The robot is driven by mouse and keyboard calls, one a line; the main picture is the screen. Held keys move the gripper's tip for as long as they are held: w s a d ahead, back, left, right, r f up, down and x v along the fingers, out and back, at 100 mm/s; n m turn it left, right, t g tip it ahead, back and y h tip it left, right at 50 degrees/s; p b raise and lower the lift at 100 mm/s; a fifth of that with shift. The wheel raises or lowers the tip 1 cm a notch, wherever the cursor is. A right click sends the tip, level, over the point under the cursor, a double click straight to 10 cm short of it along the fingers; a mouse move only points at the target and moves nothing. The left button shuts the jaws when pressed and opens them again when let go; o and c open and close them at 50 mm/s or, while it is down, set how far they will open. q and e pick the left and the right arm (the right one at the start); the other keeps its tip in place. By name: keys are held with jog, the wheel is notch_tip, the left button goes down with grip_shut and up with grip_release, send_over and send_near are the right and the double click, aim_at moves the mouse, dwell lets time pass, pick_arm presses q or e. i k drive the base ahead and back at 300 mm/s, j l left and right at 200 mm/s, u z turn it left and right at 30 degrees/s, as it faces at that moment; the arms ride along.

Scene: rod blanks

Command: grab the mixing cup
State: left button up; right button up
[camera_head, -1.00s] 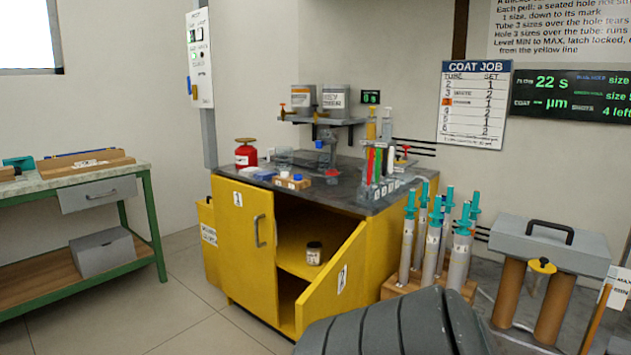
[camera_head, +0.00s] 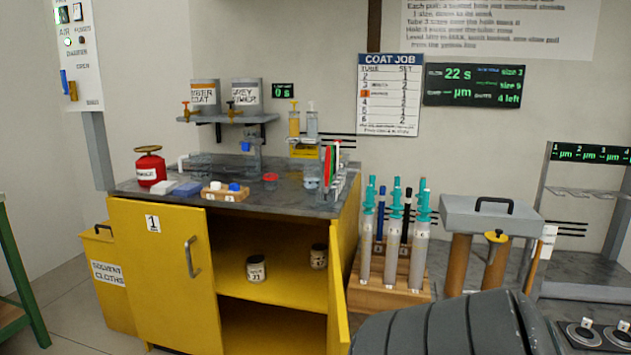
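I cannot clearly tell which vessel is the mixing cup. A small clear cup-like vessel (camera_head: 311,172) stands on the dark top of the yellow cabinet (camera_head: 160,275), left of the tube rack. A wider clear container (camera_head: 199,165) stands further left at the back of the same top. Both are small and blurred. Neither of my grippers shows in the head view. A dark grey ribbed part, probably of my own arm, fills the lower right.
The cabinet's right door (camera_head: 338,290) stands open; two jars, one of them here (camera_head: 256,268), sit inside. A red can (camera_head: 150,170) and a block with caps (camera_head: 226,191) are on top. Coating tubes (camera_head: 394,240) stand in a wooden block right of the cabinet.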

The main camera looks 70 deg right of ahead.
aim_at(270, 179)
jog(key=i+z, duration=0.2)
jog(key=z, duration=0.3)
jog(key=i+j+z, duration=0.1)
jog(key=z, duration=0.35)
jog(key=i+j+z, duration=0.2)
jog(key=z, duration=0.3)
jog(key=i+j+z, duration=0.15)
jog(key=z, duration=0.35)
jog(key=j+z, duration=0.45)
jog(key=i+j+z, duration=0.1)
jog(key=z, duration=0.4)
jog(key=j, duration=0.1)
